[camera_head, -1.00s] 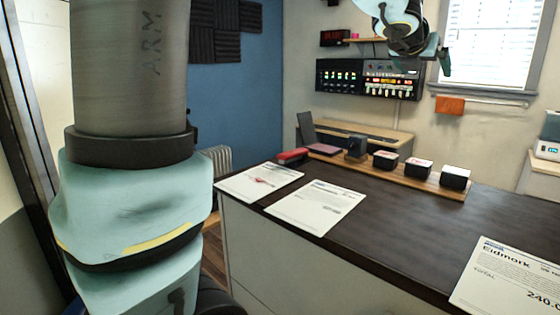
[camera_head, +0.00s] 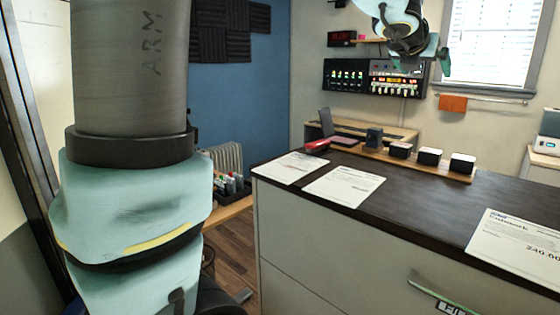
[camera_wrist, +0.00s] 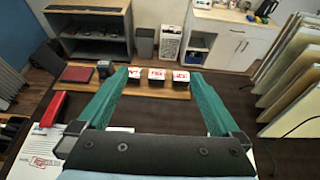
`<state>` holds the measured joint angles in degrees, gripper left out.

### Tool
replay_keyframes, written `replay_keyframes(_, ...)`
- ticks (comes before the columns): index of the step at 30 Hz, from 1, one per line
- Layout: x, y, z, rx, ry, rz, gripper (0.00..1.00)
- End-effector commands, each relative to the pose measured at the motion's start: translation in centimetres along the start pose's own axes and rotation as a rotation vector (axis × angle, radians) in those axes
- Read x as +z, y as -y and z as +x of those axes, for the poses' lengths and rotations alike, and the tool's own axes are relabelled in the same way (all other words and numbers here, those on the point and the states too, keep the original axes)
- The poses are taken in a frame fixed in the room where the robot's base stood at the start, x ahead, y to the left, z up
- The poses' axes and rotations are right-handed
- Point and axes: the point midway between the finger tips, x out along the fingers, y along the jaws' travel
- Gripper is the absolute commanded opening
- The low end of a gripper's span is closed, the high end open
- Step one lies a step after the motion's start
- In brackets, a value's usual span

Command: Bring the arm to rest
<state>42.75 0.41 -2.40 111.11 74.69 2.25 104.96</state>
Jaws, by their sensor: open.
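My arm stands at the left of the head view, and its upper part comes back in at the top right. My gripper shows in the wrist view (camera_wrist: 160,76) with its two green fingers spread wide and nothing between them. It is above the dark counter (camera_head: 420,205), on the near side of a wooden board (camera_wrist: 150,90) with three small black boxes with white tops. The fingers seem clear of the boxes; exact height is hard to tell. In the head view the green fingers are partly cut off or overlapped by the arm end.
White printed sheets (camera_head: 345,185) lie on the counter, with a red stapler-like object (camera_wrist: 54,108) near them. The counter's drawer front (camera_head: 330,265) faces me. A rack of panels (camera_wrist: 290,75) stands right in the wrist view. Wooden floor (camera_head: 235,250) shows between my arm and the counter.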

Motion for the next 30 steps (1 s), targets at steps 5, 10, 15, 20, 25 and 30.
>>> replay_keyframes(5, -1.7, -2.0, 0.1, 0.041, -0.030, -0.140, 1.00)
replay_keyframes(10, -3.7, -4.3, 0.0, 0.093, -0.060, -0.304, 1.00)
replay_keyframes(15, -6.9, -7.7, -0.3, 0.180, -0.095, -0.555, 1.00)
replay_keyframes(20, -11.2, -11.5, -1.3, 0.304, -0.121, -0.879, 1.00)
replay_keyframes(25, -18.6, -16.9, -4.0, 0.539, -0.112, -1.411, 1.00)
replay_keyframes(30, -28.4, -21.2, -9.4, 0.900, 0.027, -2.109, 1.00)
